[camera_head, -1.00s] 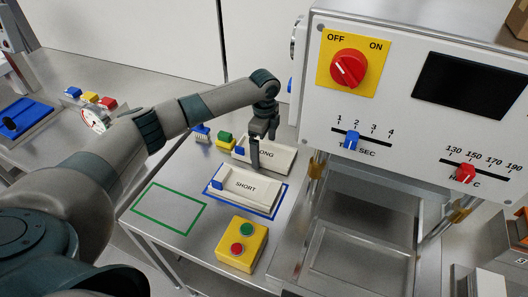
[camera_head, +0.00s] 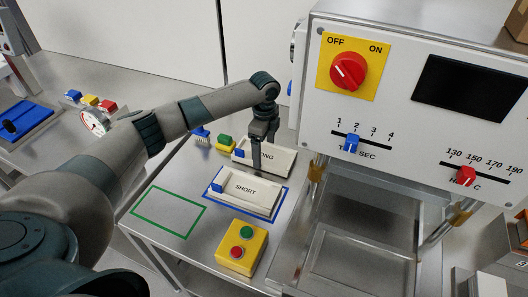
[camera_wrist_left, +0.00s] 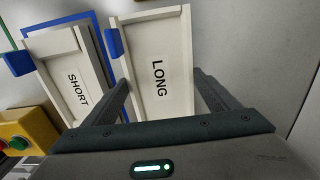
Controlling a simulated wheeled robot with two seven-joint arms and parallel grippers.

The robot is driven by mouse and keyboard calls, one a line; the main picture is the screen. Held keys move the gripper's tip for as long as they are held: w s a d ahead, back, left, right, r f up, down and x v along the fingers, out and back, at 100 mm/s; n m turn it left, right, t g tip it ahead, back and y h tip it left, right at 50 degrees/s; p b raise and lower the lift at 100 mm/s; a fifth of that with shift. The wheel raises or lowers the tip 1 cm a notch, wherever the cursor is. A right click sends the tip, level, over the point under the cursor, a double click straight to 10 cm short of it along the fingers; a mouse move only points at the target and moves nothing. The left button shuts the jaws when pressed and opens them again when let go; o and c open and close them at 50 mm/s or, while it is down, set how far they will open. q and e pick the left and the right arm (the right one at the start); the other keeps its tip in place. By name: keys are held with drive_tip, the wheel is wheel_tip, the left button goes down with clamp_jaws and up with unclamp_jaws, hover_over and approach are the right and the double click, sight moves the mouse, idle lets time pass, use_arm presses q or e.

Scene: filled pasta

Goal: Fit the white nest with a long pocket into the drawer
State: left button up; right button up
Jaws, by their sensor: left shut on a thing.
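The white LONG nest (camera_head: 283,158) lies on the metal side table, behind the white SHORT nest (camera_head: 262,204). It has a long pocket and a blue knob at its left end. My left gripper (camera_head: 256,165) is shut on the LONG nest and hides part of its label in the head view. In the left wrist view its fingers (camera_wrist_left: 160,80) stand on both long sides of the LONG nest (camera_wrist_left: 175,100). A grey metal tray-like frame (camera_head: 317,243), apparently the drawer, is under the control panel. My right gripper is not in view.
The SHORT nest sits in a blue outline. A green outline (camera_head: 148,220) to its left is empty. A yellow button box (camera_head: 228,260) stands at the front. Small coloured blocks (camera_head: 224,142) are at the back left. The machine panel (camera_head: 400,135) rises at right.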

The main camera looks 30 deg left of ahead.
sight(264, 156)
use_arm(q)
wheel_tip(264, 156, up, 10)
drive_tip(key=b, duration=0.3)
drive_tip(key=shift+f, duration=0.2)
idle(0.6)
